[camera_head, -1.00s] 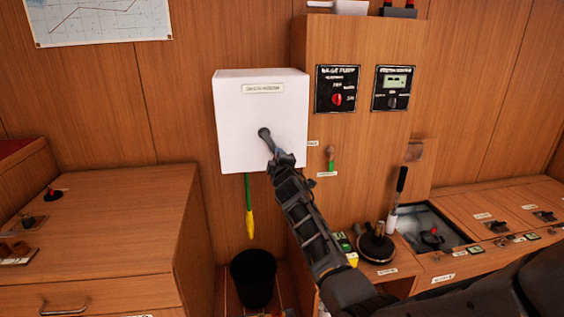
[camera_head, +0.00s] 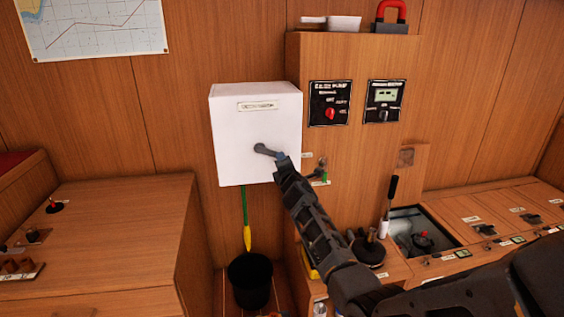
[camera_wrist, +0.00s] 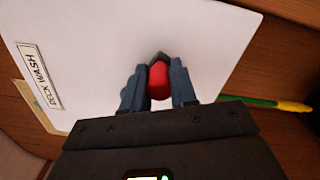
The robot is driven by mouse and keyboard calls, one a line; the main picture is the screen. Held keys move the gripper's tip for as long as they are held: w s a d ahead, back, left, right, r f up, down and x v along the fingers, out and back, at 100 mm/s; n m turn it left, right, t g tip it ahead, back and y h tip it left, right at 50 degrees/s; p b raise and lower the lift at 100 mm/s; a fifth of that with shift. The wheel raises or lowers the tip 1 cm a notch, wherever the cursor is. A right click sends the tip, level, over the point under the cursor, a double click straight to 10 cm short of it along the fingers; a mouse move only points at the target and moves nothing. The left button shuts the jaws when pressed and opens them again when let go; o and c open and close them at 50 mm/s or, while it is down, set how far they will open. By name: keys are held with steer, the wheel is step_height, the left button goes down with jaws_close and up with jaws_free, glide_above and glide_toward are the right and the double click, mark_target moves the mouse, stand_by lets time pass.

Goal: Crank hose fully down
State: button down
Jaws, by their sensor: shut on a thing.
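A white box (camera_head: 240,115), labelled "DECK WASH" in the wrist view (camera_wrist: 225,40), is fixed to the wooden wall. A dark crank arm (camera_head: 265,150) sits on its front and points right and slightly down. My gripper (camera_head: 282,160) is at the crank's outer end, and in the wrist view (camera_wrist: 158,85) its two fingers are shut on a red crank knob (camera_wrist: 158,80). A green hose (camera_head: 244,206) with a yellow nozzle (camera_head: 247,237) hangs from under the box; it also shows at the right of the wrist view (camera_wrist: 260,103).
A black bucket (camera_head: 250,283) stands below the nozzle. A wooden cabinet (camera_head: 95,240) is at left. A panel (camera_head: 328,104) with a red knob is right of the box. A counter with a sink (camera_head: 420,228) is at right, behind my arm.

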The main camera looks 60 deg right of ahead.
steer(key=shift+s+d+f, duration=0.1)
steer(key=shift+s+d, duration=0.15)
steer(key=shift+s, duration=0.05)
steer(key=c, duration=1.2)
jaws_free()
steer(key=shift+c, duration=0.2)
steer(key=o, duration=0.4)
steer(key=shift+w+a, duration=0.1)
steer(key=shift+w, duration=0.05)
steer(key=shift+c, duration=0.2)
steer(key=p+v, duration=0.2)
steer(key=v, duration=0.6)
